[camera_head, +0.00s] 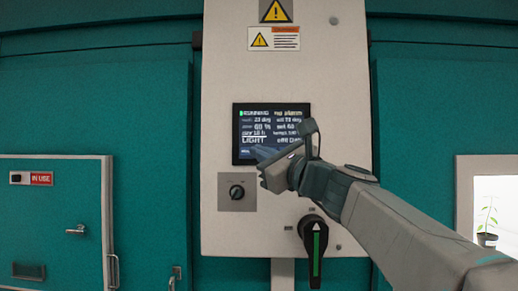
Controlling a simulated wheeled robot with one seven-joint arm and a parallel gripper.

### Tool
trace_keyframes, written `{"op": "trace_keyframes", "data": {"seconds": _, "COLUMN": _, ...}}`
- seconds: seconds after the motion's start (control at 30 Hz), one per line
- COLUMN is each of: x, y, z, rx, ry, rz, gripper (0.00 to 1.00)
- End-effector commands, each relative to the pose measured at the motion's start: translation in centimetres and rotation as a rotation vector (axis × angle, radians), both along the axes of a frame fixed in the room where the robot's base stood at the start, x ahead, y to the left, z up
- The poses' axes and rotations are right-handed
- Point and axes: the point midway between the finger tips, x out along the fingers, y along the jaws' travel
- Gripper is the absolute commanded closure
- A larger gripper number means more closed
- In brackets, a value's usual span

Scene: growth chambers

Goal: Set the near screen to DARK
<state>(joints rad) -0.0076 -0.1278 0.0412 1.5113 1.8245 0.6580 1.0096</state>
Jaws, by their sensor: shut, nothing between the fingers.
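The screen (270,108) is a dark panel with light text, set in a pale control cabinet (225,80). Its top line reads RUNNING, and the word LIGHT shows in larger text at its lower left. My gripper (260,152) is shut and empty, in front of the screen's lower edge. It hides part of the screen's bottom row. I cannot tell whether its tip touches the glass.
A small rotary knob (237,192) sits below the screen on the left. A large black handle with a green stripe (315,250) is below on the right. A teal chamber door marked IN USE (41,179) is at left. A plant (488,220) shows in a lit window at right.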

Motion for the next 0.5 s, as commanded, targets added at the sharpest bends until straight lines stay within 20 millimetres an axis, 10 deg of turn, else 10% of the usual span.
{"op": "trace_keyframes", "data": {"seconds": 0.5, "x": 4.3, "y": -0.1, "z": 0.0, "rx": 0.000, "ry": -0.001, "rz": 0.001, "gripper": 1.00}}
